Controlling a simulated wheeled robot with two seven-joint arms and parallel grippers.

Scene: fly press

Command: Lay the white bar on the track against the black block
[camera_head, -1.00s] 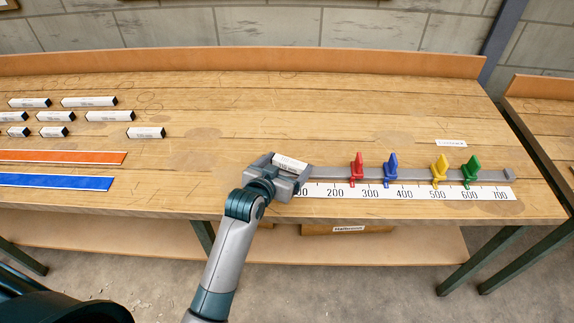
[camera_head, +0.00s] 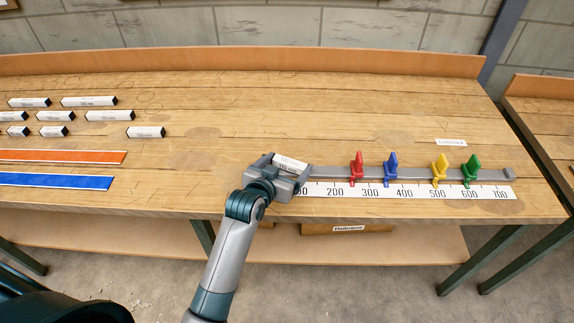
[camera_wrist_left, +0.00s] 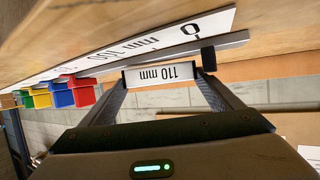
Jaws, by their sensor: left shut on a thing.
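My left gripper (camera_head: 282,178) is at the left end of the grey track (camera_head: 415,173), shut on the white bar (camera_head: 291,163). In the left wrist view the bar (camera_wrist_left: 163,73) reads "110 mm" upside down and sits between the two fingers, close to the track (camera_wrist_left: 175,53). The black block (camera_wrist_left: 208,56) shows at the track's end, right by the bar's right end in that view; whether they touch I cannot tell. In the head view my gripper hides the block. My right gripper is not in view.
Red (camera_head: 356,168), blue (camera_head: 391,168), yellow (camera_head: 439,169) and green (camera_head: 471,170) pointers stand along the track. A white number scale (camera_head: 420,192) lies in front of it. Several white bars (camera_head: 88,102) and orange (camera_head: 60,157) and blue (camera_head: 55,181) strips lie at left.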

